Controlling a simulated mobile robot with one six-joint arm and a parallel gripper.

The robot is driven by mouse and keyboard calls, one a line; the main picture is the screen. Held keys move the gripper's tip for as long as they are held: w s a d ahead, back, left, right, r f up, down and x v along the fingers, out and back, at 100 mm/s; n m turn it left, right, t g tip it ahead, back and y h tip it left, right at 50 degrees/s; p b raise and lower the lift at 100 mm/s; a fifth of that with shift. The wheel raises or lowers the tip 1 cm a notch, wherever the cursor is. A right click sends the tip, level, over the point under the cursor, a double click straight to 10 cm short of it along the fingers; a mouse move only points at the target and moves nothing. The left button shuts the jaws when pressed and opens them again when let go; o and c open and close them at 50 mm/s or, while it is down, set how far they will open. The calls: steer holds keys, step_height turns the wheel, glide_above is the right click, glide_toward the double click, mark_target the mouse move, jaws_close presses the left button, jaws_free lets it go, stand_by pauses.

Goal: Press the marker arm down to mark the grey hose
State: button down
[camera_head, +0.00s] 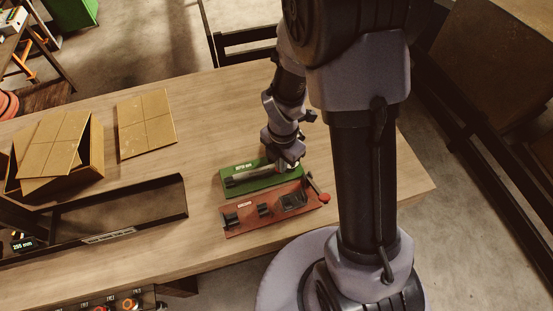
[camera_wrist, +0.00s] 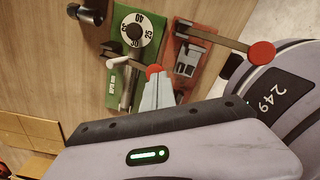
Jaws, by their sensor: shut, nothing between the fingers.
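The marker arm (camera_wrist: 215,38) is a bar with a red knob (camera_wrist: 262,53) at its end, mounted at the red board (camera_wrist: 184,73). In the head view the red board (camera_head: 238,226) lies on the table, with the red knob (camera_head: 325,198) past its right end. My gripper (camera_wrist: 158,88) is shut and empty in the wrist view, close to another red knob on the green board's lever; contact is unclear. In the head view my gripper (camera_head: 291,166) is over the right end of the green board. I cannot clearly make out the grey hose.
The green board (camera_head: 262,184) carries a grey bar and, in the wrist view, a numbered dial (camera_wrist: 136,31). A long dark tray (camera_head: 185,196) and an open box (camera_head: 97,150) with brown panels stand to the left. The table right of the boards is clear.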

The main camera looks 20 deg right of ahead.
steer(key=shift+f+b, duration=1.55)
steer(key=shift+f, duration=0.45)
steer(key=shift+r, duration=0.1)
step_height(320, 180, up, 13)
steer(key=p, duration=1.1)
